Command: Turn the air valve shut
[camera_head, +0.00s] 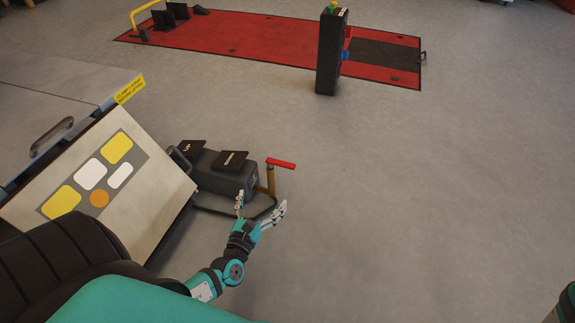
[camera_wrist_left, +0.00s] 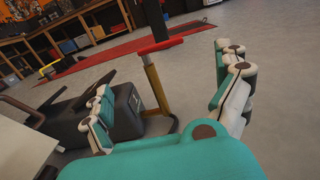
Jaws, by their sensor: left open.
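The air valve has a flat red handle (camera_head: 281,163) on top of a brass-coloured post (camera_head: 270,180), beside the black foot-pedal unit (camera_head: 222,171). In the left wrist view the red handle (camera_wrist_left: 160,46) lies roughly crosswise on the upright post (camera_wrist_left: 156,88). My left gripper (camera_head: 262,205) is open and empty, just in front of the post and lower in the picture. In the left wrist view its fingers (camera_wrist_left: 170,92) are spread on either side of the post, which appears beyond them, not touched. My right gripper is out of view.
A pale panel box (camera_head: 165,185) with yellow, white and orange patches stands close left of my arm. A black guard loop (camera_head: 240,213) runs around the pedal unit. A red lift platform (camera_head: 230,35) and a black post (camera_head: 330,50) stand farther back. The floor to the right is clear.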

